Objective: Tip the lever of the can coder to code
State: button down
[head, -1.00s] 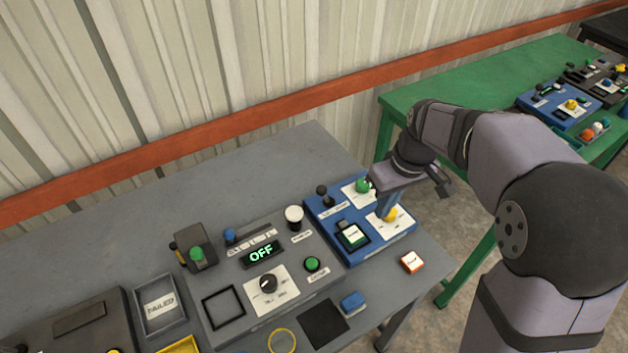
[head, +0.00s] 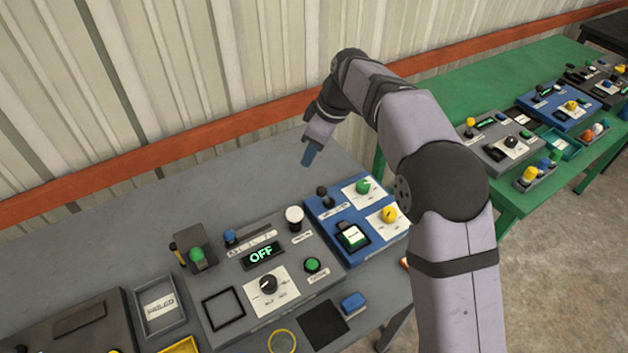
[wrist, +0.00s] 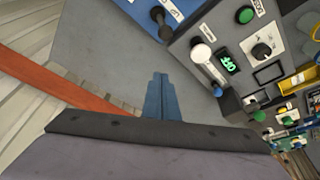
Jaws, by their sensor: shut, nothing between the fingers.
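A blue control box (head: 335,222) carries a black-knobbed lever (head: 322,191) at its back left, beside a small label strip. The lever stands roughly upright; it also shows at the top of the wrist view (wrist: 159,16). A grey control box (head: 215,285) to its left has a blue-knobbed lever (head: 230,236) and a display (head: 262,255) reading OFF. The labels are too small to tell which box is the can coder. My gripper (head: 308,157) is shut and empty, above the bare table behind the blue box, apart from both levers; its fingers show in the wrist view (wrist: 161,95).
The blue box also has a green knob (head: 363,186), a yellow knob (head: 389,214) and a square switch (head: 352,236). A white-capped knob (head: 294,217) rises from the grey box. The grey table (head: 200,200) is clear towards the wall.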

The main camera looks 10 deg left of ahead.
aim_at(324, 196)
notch_tip(324, 196, down, 8)
jog(key=p, duration=0.5)
jog(key=shift+f, duration=0.25)
jog(key=shift+d+f, duration=0.15)
jog(key=shift+d, duration=0.35)
jog(key=shift+w+d+g+y, duration=0.25)
jog(key=shift+g+y, duration=0.15)
jog(key=shift+g, duration=0.1)
jog(key=shift+w+d+m+g+y+b, duration=0.15)
jog(key=shift+d+m+g+y+b, duration=0.15)
jog(key=shift+g+y+b, duration=0.25)
